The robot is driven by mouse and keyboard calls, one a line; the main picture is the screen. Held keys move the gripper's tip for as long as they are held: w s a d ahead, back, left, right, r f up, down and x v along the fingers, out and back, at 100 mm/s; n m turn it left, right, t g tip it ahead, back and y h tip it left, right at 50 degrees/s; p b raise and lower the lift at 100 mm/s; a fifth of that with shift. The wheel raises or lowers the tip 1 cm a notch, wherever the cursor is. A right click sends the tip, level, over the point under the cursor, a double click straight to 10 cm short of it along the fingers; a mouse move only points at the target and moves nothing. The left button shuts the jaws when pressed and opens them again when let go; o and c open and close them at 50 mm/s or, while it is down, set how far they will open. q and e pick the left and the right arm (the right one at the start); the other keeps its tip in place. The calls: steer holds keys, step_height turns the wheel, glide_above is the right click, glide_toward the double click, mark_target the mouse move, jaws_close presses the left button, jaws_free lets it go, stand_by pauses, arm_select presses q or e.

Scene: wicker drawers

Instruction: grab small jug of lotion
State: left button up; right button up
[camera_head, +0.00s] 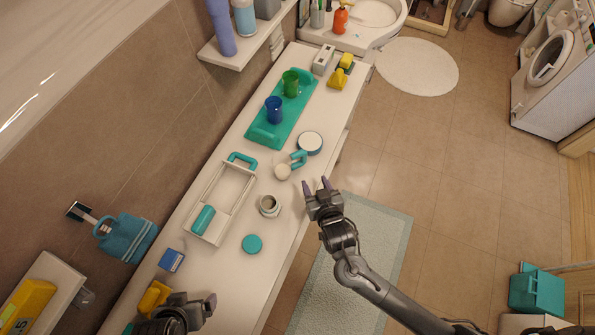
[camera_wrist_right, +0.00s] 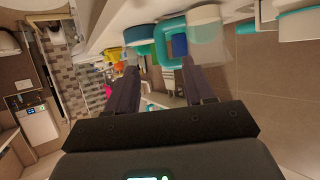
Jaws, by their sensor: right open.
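My right gripper (camera_head: 316,184) is open and empty, its two purple-tipped fingers apart near the counter's right edge. It also shows in the right wrist view (camera_wrist_right: 160,72), with nothing between the fingers. A small white round vessel (camera_head: 283,172) with a teal handle (camera_head: 299,160) is on the counter, up and left of these fingertips. A small open white jar (camera_head: 269,206) stands to their left, with a teal round lid (camera_head: 252,244) below it. I cannot tell which is the lotion jug. My left gripper (camera_head: 205,303) is at the lower left; its jaws are unclear.
A white round tub (camera_head: 310,143), a teal tray (camera_head: 256,130) with a blue cup (camera_head: 274,110) and a green cup (camera_head: 291,83), and a white caddy (camera_head: 238,192) share the counter (camera_head: 226,268). Floor is open to the right.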

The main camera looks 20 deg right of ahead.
mark_target(305, 160)
steer(key=shift+w+d+f+b, duration=0.1)
steer(key=shift+w+f+b, duration=0.25)
steer(key=shift+w, duration=0.3)
steer(key=x, duration=0.4)
steer(key=shift+w+r, duration=0.2)
steer(key=shift+w, duration=0.1)
steer(key=shift+b+x, duration=0.45)
steer(key=shift+x, duration=2.6)
arm_select(q)
steer(key=shift+s+d+f, duration=0.1)
steer(key=shift+s+f, duration=0.1)
steer(key=shift+f, duration=1.05)
arm_select(e)
steer(key=shift+r, duration=0.15)
arm_select(q)
steer(key=shift+d, duration=0.1)
arm_select(e)
jaws_close()
